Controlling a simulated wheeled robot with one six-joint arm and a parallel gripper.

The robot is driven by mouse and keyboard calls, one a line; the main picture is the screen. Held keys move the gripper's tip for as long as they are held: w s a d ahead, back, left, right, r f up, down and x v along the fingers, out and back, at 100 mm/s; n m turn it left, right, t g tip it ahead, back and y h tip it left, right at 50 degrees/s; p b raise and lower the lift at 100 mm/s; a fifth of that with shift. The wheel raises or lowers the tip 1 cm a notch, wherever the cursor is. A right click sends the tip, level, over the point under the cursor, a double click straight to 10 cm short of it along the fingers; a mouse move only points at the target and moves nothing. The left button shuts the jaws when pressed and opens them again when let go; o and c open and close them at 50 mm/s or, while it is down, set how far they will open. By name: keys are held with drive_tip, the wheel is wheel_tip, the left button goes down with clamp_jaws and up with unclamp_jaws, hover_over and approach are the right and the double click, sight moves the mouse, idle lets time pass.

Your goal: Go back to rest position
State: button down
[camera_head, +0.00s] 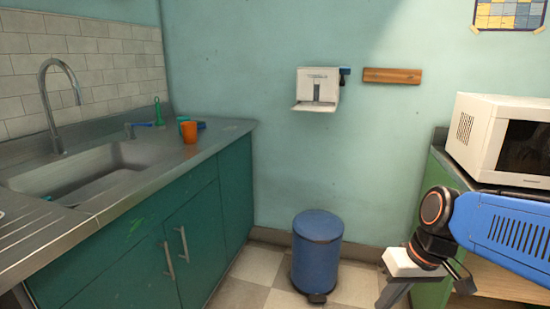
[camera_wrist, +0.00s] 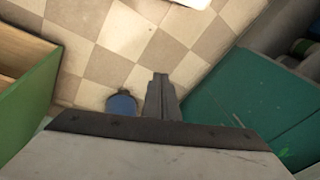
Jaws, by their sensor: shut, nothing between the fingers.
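My gripper (camera_head: 392,295) is at the lower right of the head view, beneath the blue arm link, pointing downward. In the wrist view its grey fingers (camera_wrist: 160,88) are together with nothing between them. The gripper hangs over the tiled floor, to the right of the blue bin (camera_head: 317,255) in the head view and in front of the green cabinet that bears the microwave. Nothing is held.
A sink counter (camera_head: 215,140) with an orange cup (camera_head: 189,132) stands left. A white microwave (camera_head: 500,135) stands right on the green cabinet (camera_head: 432,292). A white dispenser (camera_head: 317,90) hangs on the wall. Open tiled floor (camera_wrist: 125,35) shows ahead.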

drive_tip(key=s+d+r+m+t+h, duration=0.1)
drive_tip(key=s+d+t+h, duration=0.1)
drive_tip(key=s+d+t, duration=0.1)
drive_tip(key=s+d, duration=0.1)
drive_tip(key=s, duration=0.1)
drive_tip(key=shift+s+d+r+m+h, duration=0.2)
drive_tip(key=shift+s+d+m+h, duration=0.1)
drive_tip(key=shift+s+d+h, duration=0.1)
idle(0.7)
